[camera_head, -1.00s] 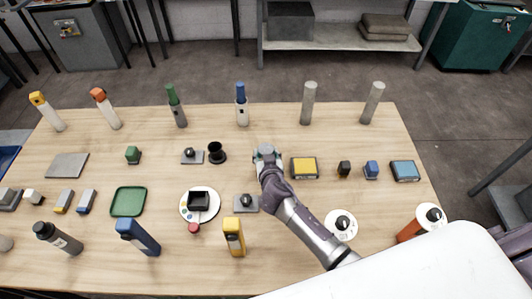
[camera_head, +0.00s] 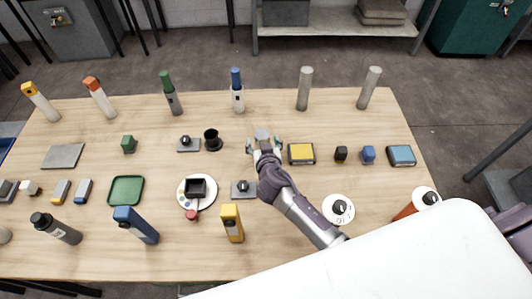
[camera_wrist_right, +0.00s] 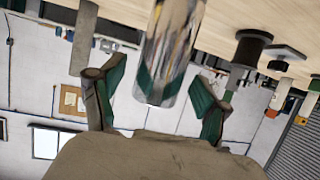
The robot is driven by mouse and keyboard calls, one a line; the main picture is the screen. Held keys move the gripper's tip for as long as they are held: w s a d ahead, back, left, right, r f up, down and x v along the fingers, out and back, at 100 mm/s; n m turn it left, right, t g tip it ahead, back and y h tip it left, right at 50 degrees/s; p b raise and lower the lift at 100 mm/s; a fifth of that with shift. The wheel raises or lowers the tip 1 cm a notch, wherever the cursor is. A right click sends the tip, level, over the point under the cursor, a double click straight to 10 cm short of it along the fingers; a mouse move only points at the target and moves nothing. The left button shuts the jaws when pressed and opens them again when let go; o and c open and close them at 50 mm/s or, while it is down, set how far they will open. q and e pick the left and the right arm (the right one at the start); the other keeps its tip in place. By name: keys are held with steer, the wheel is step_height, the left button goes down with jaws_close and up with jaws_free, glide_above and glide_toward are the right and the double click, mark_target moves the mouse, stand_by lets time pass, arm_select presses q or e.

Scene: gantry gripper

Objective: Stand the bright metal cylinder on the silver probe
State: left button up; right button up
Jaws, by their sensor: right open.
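The bright metal cylinder (camera_head: 262,134) stands upright mid-table in the head view, partly hidden by my right gripper (camera_head: 264,146). In the right wrist view the shiny cylinder (camera_wrist_right: 172,45) lies between the two green-padded fingers of my right gripper (camera_wrist_right: 158,80). The fingers are open, with a gap visible on each side of it. I cannot tell for sure which thing is the silver probe. Two grey plates with black knobs, one at the back (camera_head: 189,143) and one nearer me (camera_head: 243,189), stand left of the gripper. My left gripper is not in view.
Tall grey cylinders (camera_head: 304,88) (camera_head: 370,88) stand at the back right. A yellow-topped box (camera_head: 301,153) is close right of the gripper. A black cup-like piece (camera_head: 212,140) is to its left. A white round plate (camera_head: 197,206) and yellow bottle (camera_head: 232,223) stand nearer me.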

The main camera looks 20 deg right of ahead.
steer(key=b+v, duration=0.2)
steer(key=v, duration=0.8)
steer(key=shift+s+r, duration=0.15)
steer(key=shift+s, duration=0.15)
steer(key=shift+a, duration=0.1)
